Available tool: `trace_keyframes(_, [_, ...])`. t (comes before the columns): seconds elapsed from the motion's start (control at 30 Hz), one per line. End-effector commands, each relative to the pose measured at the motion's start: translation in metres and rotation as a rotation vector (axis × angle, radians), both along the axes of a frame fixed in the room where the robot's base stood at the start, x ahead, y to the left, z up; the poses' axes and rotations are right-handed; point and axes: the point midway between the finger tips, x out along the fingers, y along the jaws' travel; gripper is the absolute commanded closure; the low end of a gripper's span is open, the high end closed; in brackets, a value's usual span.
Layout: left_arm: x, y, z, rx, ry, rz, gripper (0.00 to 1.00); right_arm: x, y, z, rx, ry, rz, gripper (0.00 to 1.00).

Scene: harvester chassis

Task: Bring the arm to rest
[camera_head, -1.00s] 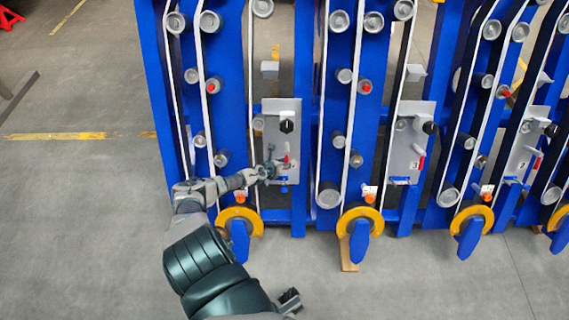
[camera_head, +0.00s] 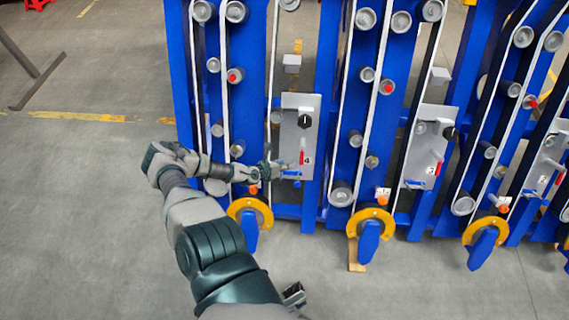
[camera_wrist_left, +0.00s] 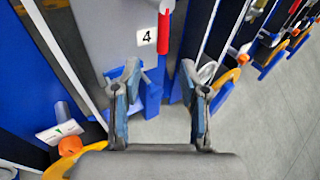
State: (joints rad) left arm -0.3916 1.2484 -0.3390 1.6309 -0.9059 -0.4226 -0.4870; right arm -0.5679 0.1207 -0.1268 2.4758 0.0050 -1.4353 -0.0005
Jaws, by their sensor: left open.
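My left arm (camera_head: 210,240) reaches up from the bottom of the head view, bent at the elbow, with the forearm pointing right. My left gripper (camera_head: 278,170) is in front of the lower left part of a grey panel marked 4 (camera_head: 290,133). In the left wrist view the two fingers of the left gripper (camera_wrist_left: 160,85) stand apart, with nothing between them. Panel 4 and its red handle (camera_wrist_left: 163,32) show beyond the fingers. I cannot tell from the head view how far the fingertips are from the panel.
Blue frames (camera_head: 250,75) with rollers and white belts stand in a row to the right. Another grey panel (camera_head: 428,145) and yellow-orange rings (camera_head: 369,219) are on them. Open grey floor (camera_head: 75,220) lies left. A small dark part (camera_head: 293,295) at the bottom is unclear.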

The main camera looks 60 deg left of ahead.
Motion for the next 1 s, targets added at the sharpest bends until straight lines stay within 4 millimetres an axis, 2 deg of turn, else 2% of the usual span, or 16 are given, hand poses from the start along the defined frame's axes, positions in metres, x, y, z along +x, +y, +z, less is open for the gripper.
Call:
trace_keyframes(0.57, [-0.001, 0.0, -0.001, -0.007, -0.001, 0.008, 0.57, 0.0, 0.001, 0.0, 0.0, 0.001, 0.0, 0.6])
trace_keyframes(0.67, [-0.008, -0.004, -0.008, -0.077, -0.016, 0.086, 0.57, 0.002, 0.0, -0.009, -0.001, 0.011, 0.0, 0.6])
trace_keyframes(0.73, [-0.021, -0.01, -0.021, -0.191, -0.035, 0.214, 0.57, 0.004, 0.001, -0.022, -0.005, 0.024, 0.001, 0.6])
trace_keyframes(0.87, [-0.065, -0.042, -0.065, -0.517, -0.068, 0.599, 0.57, 0.004, 0.001, -0.064, -0.012, 0.062, 0.003, 0.6])
trace_keyframes(0.97, [-0.108, -0.091, -0.107, -0.791, -0.064, 0.953, 0.57, -0.003, -0.001, -0.101, -0.018, 0.095, 0.005, 0.6])
trace_keyframes(1.0, [-0.125, -0.117, -0.122, -0.889, -0.054, 1.09, 0.57, -0.008, -0.001, -0.115, -0.021, 0.11, 0.006, 0.6])
